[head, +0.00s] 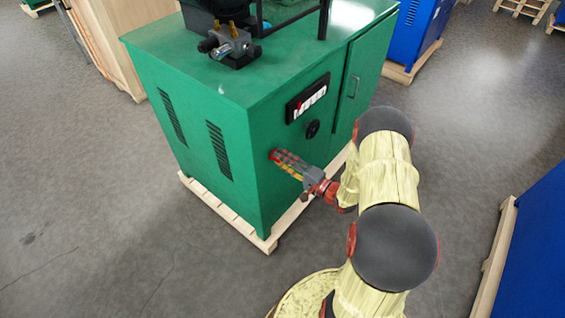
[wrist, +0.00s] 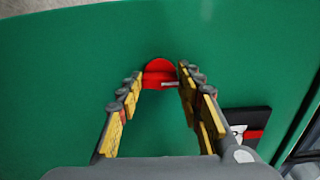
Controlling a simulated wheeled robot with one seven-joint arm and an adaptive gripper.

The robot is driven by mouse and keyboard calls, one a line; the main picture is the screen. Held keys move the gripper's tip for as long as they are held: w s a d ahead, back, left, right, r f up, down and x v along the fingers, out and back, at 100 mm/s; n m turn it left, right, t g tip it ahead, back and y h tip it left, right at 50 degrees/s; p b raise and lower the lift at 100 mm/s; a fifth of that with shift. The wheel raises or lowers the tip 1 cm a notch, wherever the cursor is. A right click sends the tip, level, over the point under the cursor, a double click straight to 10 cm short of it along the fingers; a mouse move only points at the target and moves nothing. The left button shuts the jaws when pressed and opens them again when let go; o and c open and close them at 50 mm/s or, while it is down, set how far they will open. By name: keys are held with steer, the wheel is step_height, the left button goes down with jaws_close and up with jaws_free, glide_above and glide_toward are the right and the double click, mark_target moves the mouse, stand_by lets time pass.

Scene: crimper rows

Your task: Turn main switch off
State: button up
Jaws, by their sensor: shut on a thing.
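The main switch is a round red knob (wrist: 160,70) on the green cabinet's front face. It shows in the wrist view between the fingertips, with a raised red grip and a small pale mark at its right. My gripper (wrist: 161,80) is shut on this knob, one finger on each side. In the head view my gripper (head: 283,160) reaches the green cabinet (head: 225,120) near its front left edge. There the fingers hide most of the knob.
A black panel (head: 307,99) with white and red parts and a black round knob (head: 312,129) sit on the same face, above and right of my gripper. The cabinet stands on a wooden pallet (head: 222,208). A blue cabinet (head: 535,250) stands at right. Grey floor is free at left.

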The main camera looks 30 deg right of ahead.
steer(key=shift+f, duration=0.1)
stand_by(0.5)
steer(key=o, duration=1.1)
steer(key=shift+o, duration=0.3)
steer(key=v, duration=1.2)
